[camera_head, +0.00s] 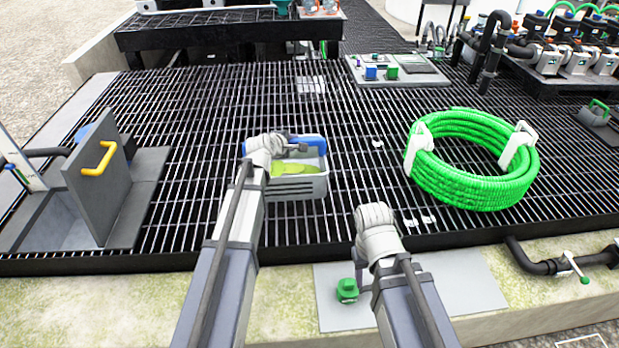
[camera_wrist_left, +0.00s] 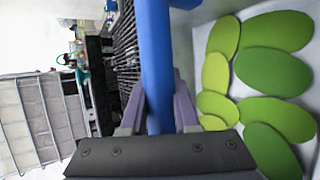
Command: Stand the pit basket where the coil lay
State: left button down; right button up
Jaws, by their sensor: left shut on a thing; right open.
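The pit basket (camera_head: 300,188) is a grey slotted tub with a blue bar along its far side and flat green leaf-like pieces inside. It is over the middle of the grating; I cannot tell whether it touches it. My left gripper (camera_head: 293,149) is shut on the blue bar, which also shows between the fingers in the left wrist view (camera_wrist_left: 157,70). The green coil (camera_head: 472,190) lies on the grating at the right, with white straps around it. My right gripper (camera_head: 371,217) is open and empty, between basket and coil; its fingertips are mostly hidden.
At the left, a grey hatch lid (camera_head: 98,180) with a yellow handle stands upright beside an opening. A panel with blue and green blocks (camera_head: 397,70) lies behind. Pipes and pumps (camera_head: 560,58) fill the back right. Bare grating (camera_head: 365,120) lies between basket and coil.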

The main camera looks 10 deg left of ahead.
pick_arm(q)
jog(key=shift+f+b, duration=5.1)
jog(key=shift+b, duration=0.05)
jog(key=shift+r, duration=0.15)
jog(key=c, duration=0.7)
grip_release()
jog(key=shift+o, duration=0.2)
jog(key=shift+s+r+p, duration=0.1)
jog(key=shift+r+p, duration=0.05)
jog(key=shift+p, duration=0.2)
jog(key=p+v, duration=0.5)
jog(key=v, duration=0.6)
jog(key=shift+s+a+r+p, duration=0.1)
jog(key=shift+s+a+p, duration=0.05)
jog(key=shift+s+p, duration=0.25)
